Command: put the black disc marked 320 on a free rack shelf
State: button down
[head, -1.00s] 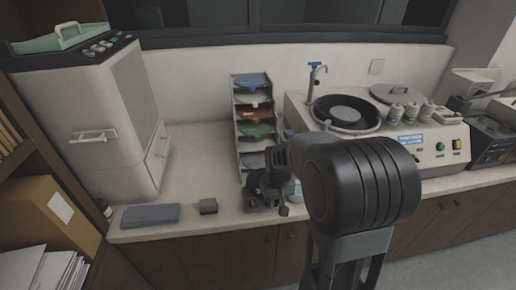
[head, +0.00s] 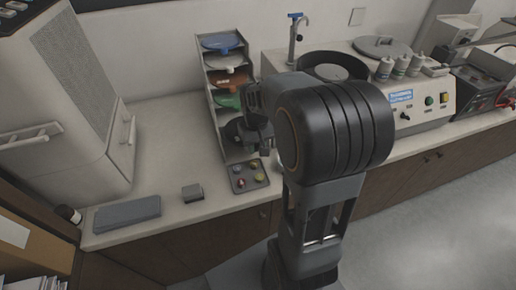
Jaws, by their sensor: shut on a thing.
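The rack (head: 212,98) is a tall, narrow grey stand on the counter, left of my arm. From the top, its shelves hold a blue disc (head: 220,42), a white disc (head: 226,60), a brown disc (head: 229,80) and a green disc (head: 227,101). My gripper (head: 246,136) is in front of the lower part of the rack, partly hidden by my own wrist. It is shut on a dark disc (head: 236,131), which seems to be the black one; no number can be read. The lower shelves are largely hidden behind the gripper and disc.
A small dark tray with coloured knobs (head: 250,177) lies in front of the rack. A small grey block (head: 193,193) and a flat grey slab (head: 127,213) lie to the left. A polishing machine (head: 405,98) stands right; a large cabinet-like machine (head: 70,105) stands left.

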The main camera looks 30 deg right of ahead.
jog(key=w+p, duration=0.1)
jog(key=w, duration=0.3)
jog(key=w+d+p, duration=0.1)
jog(key=w, duration=0.3)
jog(key=w+d, duration=0.1)
jog(key=w, duration=0.3)
jog(key=shift+d+f+p, duration=0.1)
jog(key=shift+d+p, duration=0.1)
jog(key=shift+p, duration=0.2)
jog(key=shift+w+d+f, duration=0.1)
jog(key=shift+w+f, duration=0.4)
jog(key=shift+w+f+b, duration=0.1)
jog(key=shift+f+b, duration=0.55)
jog(key=shift+f, duration=0.1)
dwell(0.3)
jog(key=c, duration=0.8)
grip_release()
jog(key=shift+f, duration=0.1)
notch_tip(320, 180, up, 14)
jog(key=shift+f, duration=0.1)
